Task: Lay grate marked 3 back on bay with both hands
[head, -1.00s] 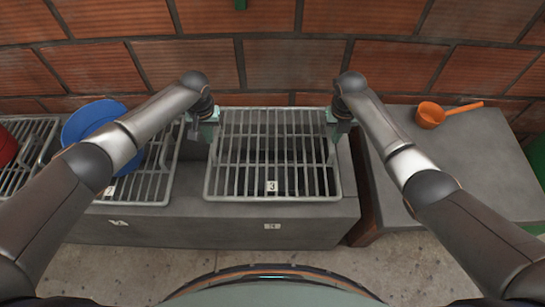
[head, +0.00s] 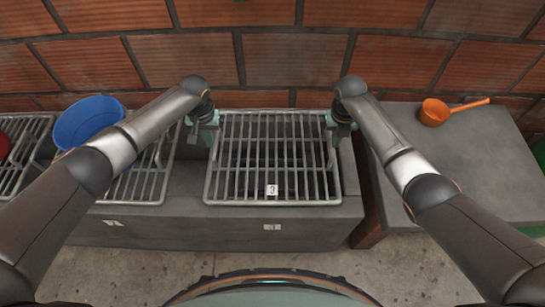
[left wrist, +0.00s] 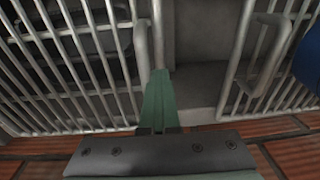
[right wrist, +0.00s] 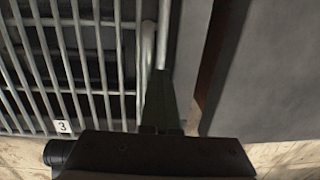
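The grate marked 3 (head: 272,203) is a grey metal rack of bars with a white tag 3 (head: 272,190) at its front. It lies level over the dark opening of its bay (head: 345,180), at or very near the bench top; whether it fully touches is unclear. My left gripper (head: 212,135) is shut on the handle at its left side; the left wrist view shows the green fingers (left wrist: 158,90) at the bar. My right gripper (head: 333,135) is shut on the right handle, with dark fingers (right wrist: 160,90) in the right wrist view.
Another grate (head: 140,185) lies left with a blue basin (head: 85,122) on it. A further grate (head: 25,150) and a red object (head: 3,145) are at far left. An orange dipper (head: 434,112) rests on the right bench (head: 470,160). A brick wall (head: 290,60) stands behind.

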